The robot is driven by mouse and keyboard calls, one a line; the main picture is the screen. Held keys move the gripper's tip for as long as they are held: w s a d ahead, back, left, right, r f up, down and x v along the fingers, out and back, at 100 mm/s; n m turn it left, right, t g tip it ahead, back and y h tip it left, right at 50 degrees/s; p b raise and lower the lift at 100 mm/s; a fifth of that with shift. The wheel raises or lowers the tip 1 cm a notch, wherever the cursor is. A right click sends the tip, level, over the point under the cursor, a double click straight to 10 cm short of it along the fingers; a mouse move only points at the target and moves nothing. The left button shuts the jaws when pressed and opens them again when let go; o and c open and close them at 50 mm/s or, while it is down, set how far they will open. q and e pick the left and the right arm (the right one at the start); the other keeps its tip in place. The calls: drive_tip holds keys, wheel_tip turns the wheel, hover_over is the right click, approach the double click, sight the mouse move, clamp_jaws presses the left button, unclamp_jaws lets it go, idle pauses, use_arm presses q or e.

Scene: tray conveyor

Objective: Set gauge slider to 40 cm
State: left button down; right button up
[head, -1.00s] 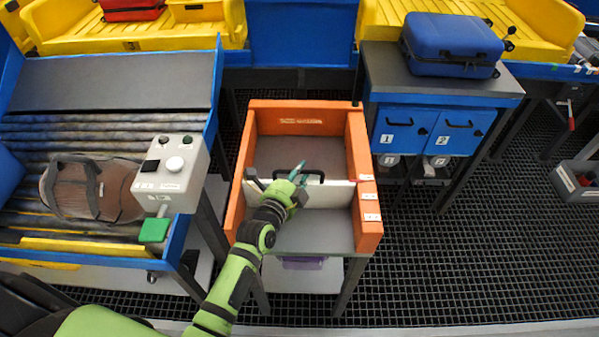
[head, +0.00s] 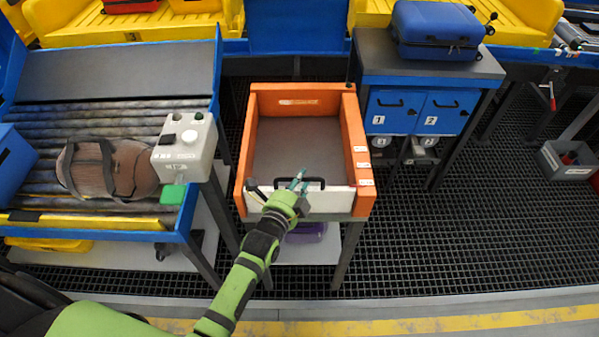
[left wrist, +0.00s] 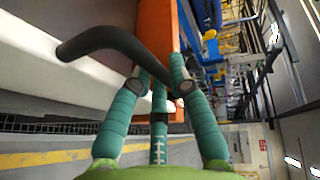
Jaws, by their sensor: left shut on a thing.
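The gauge is an orange open-topped box (head: 355,140) with several small white labels on its right wall, too small to read. Its slider, a white upright panel (head: 335,201) with a black bar handle (head: 320,182), stands across the box at the near end. My right gripper is out of view.
On the left, a roller conveyor carries a brown bag (head: 128,168), with a grey control box (head: 187,147) at its edge. Blue cabinets with a blue suitcase (head: 437,30) on top stand back right. The dark grid floor right of the gauge is mostly clear.

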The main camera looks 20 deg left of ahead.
use_arm(q)
drive_tip(key=shift+s+d+f, duration=0.1)
drive_tip(key=shift+s+f, duration=0.05)
drive_tip(key=c, duration=1.3)
unclamp_jaws()
drive_tip(key=shift+o, duration=0.7)
drive_tip(key=v, duration=1.2)
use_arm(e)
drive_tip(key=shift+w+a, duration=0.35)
